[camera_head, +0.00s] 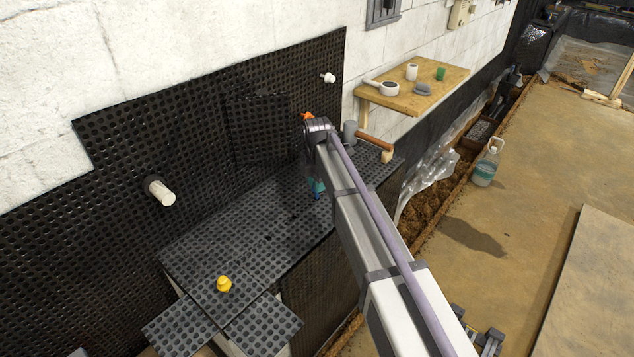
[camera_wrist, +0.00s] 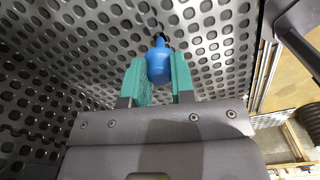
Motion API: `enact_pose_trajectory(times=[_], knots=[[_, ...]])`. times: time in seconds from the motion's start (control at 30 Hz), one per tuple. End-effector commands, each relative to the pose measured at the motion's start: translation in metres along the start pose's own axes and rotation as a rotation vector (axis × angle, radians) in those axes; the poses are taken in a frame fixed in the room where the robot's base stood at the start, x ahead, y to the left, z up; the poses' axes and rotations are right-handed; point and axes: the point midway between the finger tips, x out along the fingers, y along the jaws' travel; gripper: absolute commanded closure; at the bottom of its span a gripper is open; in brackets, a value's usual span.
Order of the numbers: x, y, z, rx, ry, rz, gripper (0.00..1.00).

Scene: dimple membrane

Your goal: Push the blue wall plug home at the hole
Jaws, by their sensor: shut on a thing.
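The blue wall plug (camera_wrist: 158,62) is held between the teal fingers of my gripper (camera_wrist: 160,78). Its rounded body faces the wrist camera and its narrow tip points at the black dimpled membrane (camera_wrist: 215,60). A dark spot by the tip may be the hole, but the plug partly covers it. I cannot tell whether the tip is in it or short of it. In the head view, my gripper (camera_head: 317,188) points down over the membrane-covered ledge, with a little blue at its end. My arm hides much of this area.
A mallet (camera_head: 370,140) lies on the ledge just right of my gripper. A yellow plug (camera_head: 224,284) stands at the ledge's near end. White pipes (camera_head: 161,192) stick out of the wall. A wooden shelf (camera_head: 425,97) holds tape and small items. The ledge's middle is clear.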

Motion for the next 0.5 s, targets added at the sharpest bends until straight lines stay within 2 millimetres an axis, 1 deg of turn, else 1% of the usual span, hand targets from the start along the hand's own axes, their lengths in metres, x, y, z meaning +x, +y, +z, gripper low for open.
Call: enact_pose_trajectory(times=[0.5], knots=[[0.014, 0.000, 0.000, 0.000, 0.000, 0.000, 1.00]])
